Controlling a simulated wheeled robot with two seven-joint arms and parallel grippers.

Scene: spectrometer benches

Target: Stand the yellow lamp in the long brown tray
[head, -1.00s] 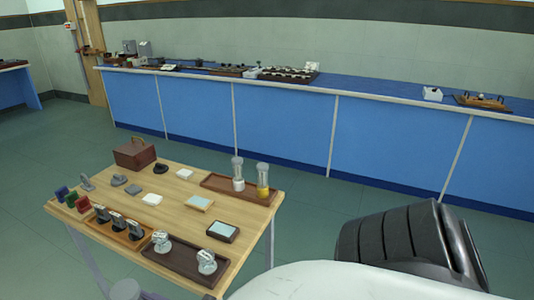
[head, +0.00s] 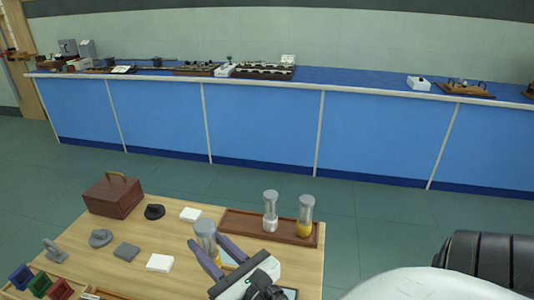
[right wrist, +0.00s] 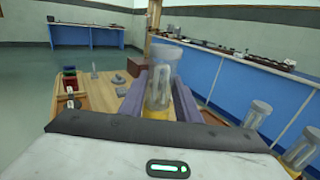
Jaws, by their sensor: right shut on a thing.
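My right gripper (head: 206,243) is shut on a lamp (head: 205,229) with a clear glass tube, a grey cap and a yellow base. It holds the lamp roughly upright over the table, left of and nearer than the tray. The held lamp also shows between the purple fingers in the right wrist view (right wrist: 160,75). The long brown tray (head: 242,225) lies at the table's far right edge. In it stand a white-based lamp (head: 270,212) and another yellow-based lamp (head: 305,217), both toward its right part. The tray's left part is bare. My left gripper is not in view.
A brown box (head: 113,195) with a handle stands at the table's far left. A blue bench (head: 260,125) runs behind, with floor between.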

